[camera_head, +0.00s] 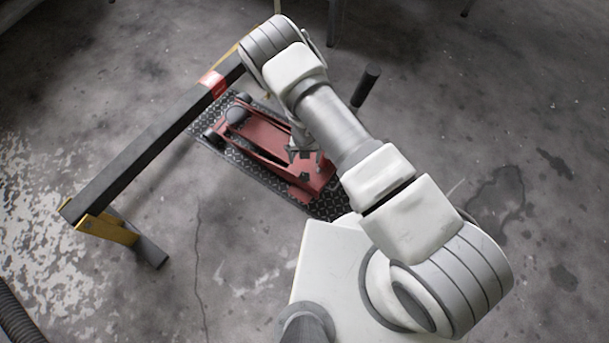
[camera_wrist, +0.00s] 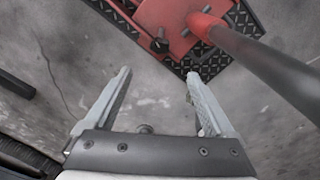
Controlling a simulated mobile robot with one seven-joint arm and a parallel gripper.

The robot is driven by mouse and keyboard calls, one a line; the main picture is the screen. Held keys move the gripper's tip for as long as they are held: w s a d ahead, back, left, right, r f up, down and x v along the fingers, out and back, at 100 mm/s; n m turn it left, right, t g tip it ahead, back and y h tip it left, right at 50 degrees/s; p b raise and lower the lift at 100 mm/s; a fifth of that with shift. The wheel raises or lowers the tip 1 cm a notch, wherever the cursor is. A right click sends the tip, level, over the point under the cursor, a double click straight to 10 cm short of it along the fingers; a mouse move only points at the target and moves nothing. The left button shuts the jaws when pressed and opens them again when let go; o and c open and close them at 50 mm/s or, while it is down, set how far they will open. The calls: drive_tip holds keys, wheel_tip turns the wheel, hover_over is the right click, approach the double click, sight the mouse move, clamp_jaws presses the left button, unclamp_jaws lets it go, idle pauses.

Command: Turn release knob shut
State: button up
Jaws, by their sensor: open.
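The red floor jack (camera_head: 275,150) lies on a black tread-plate mat; its rear end also shows at the top of the wrist view (camera_wrist: 160,14). A small dark knob (camera_wrist: 159,45) on a short stem sticks out at that end and looks like the release knob. Its turned position cannot be told. My gripper (camera_wrist: 158,76) is open and empty, its two fingers apart with bare floor between them. The knob lies beyond the fingertips, clear of both. In the head view my gripper (camera_head: 304,152) hangs over the jack's rear part, and the knob cannot be made out there.
The jack's dark handle (camera_wrist: 268,68) rises from a red socket and passes close by the right finger; its grip (camera_head: 366,85) shows beside my arm. A black beam (camera_head: 145,150) on yellow legs stands left of the jack. The concrete floor nearby is mostly clear.

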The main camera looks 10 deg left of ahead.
sight(305, 176)
wheel_tip(305, 176, down, 15)
drive_tip(key=b, duration=0.5)
drive_tip(key=shift+f+b, duration=0.2)
drive_tip(key=shift+b, duration=0.2)
drive_tip(key=c, duration=1.4)
drive_tip(key=shift+o, duration=0.2)
drive_tip(key=m+y+p, duration=0.2)
drive_tip(key=p, duration=0.1)
drive_tip(key=shift+d+r+m+p, duration=0.15)
drive_tip(key=shift+m+p, duration=0.15)
drive_tip(key=shift+m, duration=0.1)
drive_tip(key=shift+m+y+p, duration=0.4)
drive_tip(key=shift+m+p, duration=0.1)
drive_tip(key=shift+p, duration=0.05)
drive_tip(key=o, duration=1.4)
drive_tip(key=shift+c, duration=0.2)
